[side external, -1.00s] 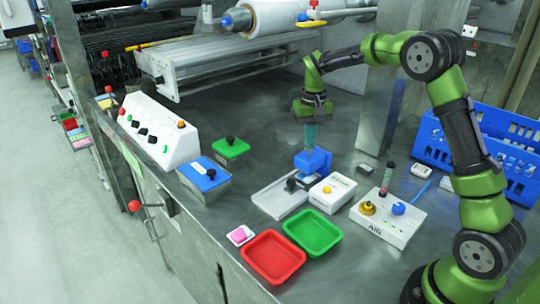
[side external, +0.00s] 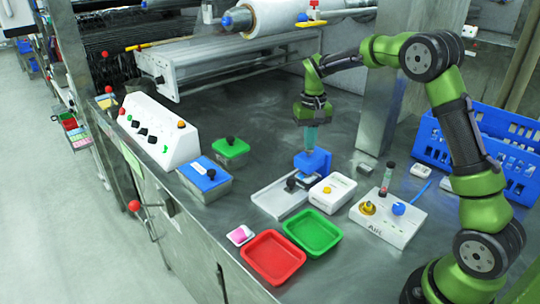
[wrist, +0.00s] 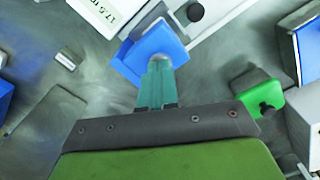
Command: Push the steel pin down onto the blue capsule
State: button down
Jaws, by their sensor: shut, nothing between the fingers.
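The blue capsule cannot be made out in either view.
A white box (side external: 333,192) stands close to the plate. Red (side external: 272,259) and green (side external: 313,232) trays lie in front. A white panel with knobs (side external: 387,219) and a blue crate (side external: 508,150) are to the right.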

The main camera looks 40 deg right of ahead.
notch_tip(320, 180, up, 9)
dwell(1.0)
jog(key=s+a+r+n+t+y, duration=0.1)
jog(key=s+a+t, duration=0.2)
jog(key=s+a, duration=0.4)
jog(key=s+a+r+n+t+y, duration=0.1)
jog(key=s+a+t, duration=0.3)
jog(key=s, duration=1.2)
jog(key=a, duration=0.3)
jog(key=shift+s+a+r, duration=0.2)
jog(key=shift+a+r, duration=0.1)
jog(key=shift+a, duration=0.1)
